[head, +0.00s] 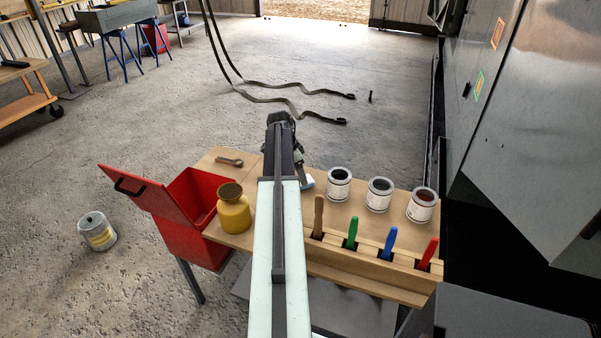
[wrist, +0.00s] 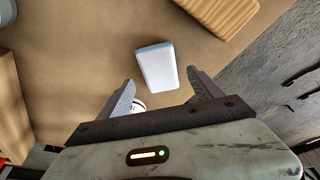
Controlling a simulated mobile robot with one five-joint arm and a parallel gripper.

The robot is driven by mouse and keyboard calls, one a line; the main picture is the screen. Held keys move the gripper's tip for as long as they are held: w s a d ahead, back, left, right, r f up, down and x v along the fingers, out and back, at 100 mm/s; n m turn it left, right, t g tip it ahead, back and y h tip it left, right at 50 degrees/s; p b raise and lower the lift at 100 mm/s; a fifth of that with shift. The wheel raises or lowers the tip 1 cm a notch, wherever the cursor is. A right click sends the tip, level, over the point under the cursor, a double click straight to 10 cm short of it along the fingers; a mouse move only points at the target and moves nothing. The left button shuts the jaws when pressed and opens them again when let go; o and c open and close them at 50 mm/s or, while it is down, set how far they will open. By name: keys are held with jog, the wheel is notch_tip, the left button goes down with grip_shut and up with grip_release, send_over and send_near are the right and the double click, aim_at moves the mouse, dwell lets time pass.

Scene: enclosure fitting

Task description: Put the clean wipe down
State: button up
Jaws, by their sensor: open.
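The clean wipe (wrist: 157,66), a white pad with a pale blue edge, lies on the wooden bench top (wrist: 90,60) in the wrist view. My gripper (wrist: 160,80) is open, its two fingers apart, with nothing held between them. The wipe is just beyond and between the fingertips, and I cannot tell the height gap. In the head view a white and blue corner of the wipe (head: 307,183) shows right of my arm, which hides the rest. The gripper's fingers are mostly hidden there.
Three cans (head: 379,195) stand on the bench right of my arm, behind a wooden rack (head: 365,262) of coloured-handled tools. A yellow jar (head: 234,212), a wrench (head: 229,161) and an open red bin (head: 185,225) are to the left. A dark cabinet wall stands at right.

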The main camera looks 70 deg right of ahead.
jog(key=p+v, duration=0.6)
jog(key=v, duration=0.2)
jog(key=shift+w, duration=0.1)
